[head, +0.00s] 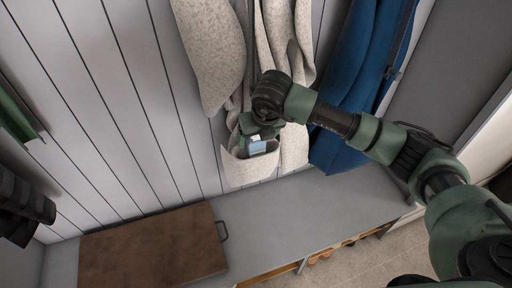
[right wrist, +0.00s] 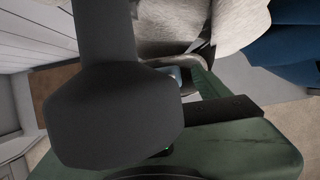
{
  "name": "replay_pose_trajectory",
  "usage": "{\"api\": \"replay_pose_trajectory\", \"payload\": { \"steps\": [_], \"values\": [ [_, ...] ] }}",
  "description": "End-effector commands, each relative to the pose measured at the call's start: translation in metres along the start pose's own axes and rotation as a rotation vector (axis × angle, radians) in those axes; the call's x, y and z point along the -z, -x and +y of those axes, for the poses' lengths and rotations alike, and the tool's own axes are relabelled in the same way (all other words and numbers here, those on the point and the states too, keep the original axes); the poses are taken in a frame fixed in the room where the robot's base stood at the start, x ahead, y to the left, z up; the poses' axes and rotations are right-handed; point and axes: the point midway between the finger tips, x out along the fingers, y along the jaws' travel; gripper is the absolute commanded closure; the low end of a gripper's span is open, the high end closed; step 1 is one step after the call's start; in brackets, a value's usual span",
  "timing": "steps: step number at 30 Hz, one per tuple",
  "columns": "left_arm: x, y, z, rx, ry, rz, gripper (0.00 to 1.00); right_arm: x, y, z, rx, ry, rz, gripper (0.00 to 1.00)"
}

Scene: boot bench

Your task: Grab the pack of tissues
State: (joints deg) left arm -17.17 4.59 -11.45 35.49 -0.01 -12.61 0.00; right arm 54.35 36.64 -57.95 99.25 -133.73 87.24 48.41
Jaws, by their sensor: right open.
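The pack of tissues (head: 258,148) is light blue with a white top. It sits in the open pocket (head: 248,168) of a beige speckled coat, its upper part showing and its lower part hidden by the cloth. My right gripper (head: 255,134) is open at the pocket's mouth, right above the pack. I cannot tell whether its fingers touch the pack. In the right wrist view, a small light blue bit of the pack (right wrist: 176,74) shows beyond the dark gripper parts, which hide most of it. My left gripper is not in view.
A blue coat (head: 352,75) hangs right of the beige one on a grey panelled wall (head: 110,90). Below is a grey bench (head: 300,205) with a brown board (head: 150,248) on its left part. A green item (head: 15,115) is at the left edge.

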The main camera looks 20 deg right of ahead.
Motion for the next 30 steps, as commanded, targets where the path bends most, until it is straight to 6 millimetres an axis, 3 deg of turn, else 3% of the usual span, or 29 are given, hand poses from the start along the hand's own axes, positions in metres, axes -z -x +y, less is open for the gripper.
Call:
{"api": "replay_pose_trajectory", "payload": {
  "steps": [10, 18, 30],
  "values": [
    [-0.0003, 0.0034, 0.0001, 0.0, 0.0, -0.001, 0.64, 0.0009, -0.0116, -0.0001, 0.0, 0.001, 0.0, 0.24],
    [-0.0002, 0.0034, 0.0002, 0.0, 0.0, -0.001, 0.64, 0.0007, -0.0111, 0.0, -0.001, 0.001, 0.0, 0.99],
    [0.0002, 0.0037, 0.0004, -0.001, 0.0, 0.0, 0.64, -0.0027, -0.0084, -0.0031, -0.001, 0.0, -0.001, 1.0]
  ]
}}
